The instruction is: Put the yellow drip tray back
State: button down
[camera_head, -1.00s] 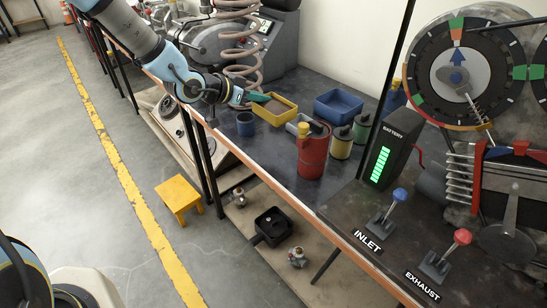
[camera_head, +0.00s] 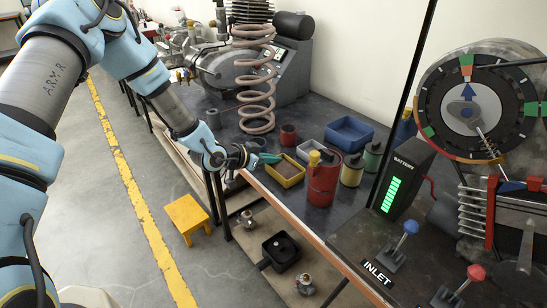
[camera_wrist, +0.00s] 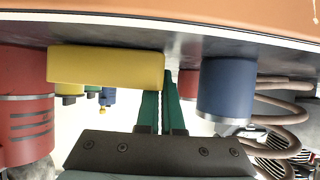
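The yellow drip tray (camera_head: 285,174) is a shallow box with a dark inside, on the dark workbench near its front edge. It also shows in the wrist view (camera_wrist: 105,67), where the scene looks upside down. My gripper (camera_head: 268,158) is at the tray's left end. In the wrist view its green fingers (camera_wrist: 162,108) are close together, one on each side of the tray's end wall, and look shut on that wall. The tray hides part of one finger. I cannot tell a gap between tray and bench.
A red can (camera_head: 322,178) stands right of the tray and a blue cup (camera_wrist: 228,85) beside it on the gripper side. A blue bin (camera_head: 349,133), small canisters (camera_head: 352,170) and a large coil (camera_head: 256,80) stand behind. A yellow stool (camera_head: 187,214) is on the floor.

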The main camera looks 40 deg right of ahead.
jog(key=shift+f, duration=0.1)
jog(key=c, duration=1.1)
grip_release()
jog(key=shift+r, duration=0.25)
jog(key=b+v, duration=0.2)
jog(key=v, duration=1)
jog(key=shift+f, duration=0.15)
jog(key=shift+w+a, duration=0.1)
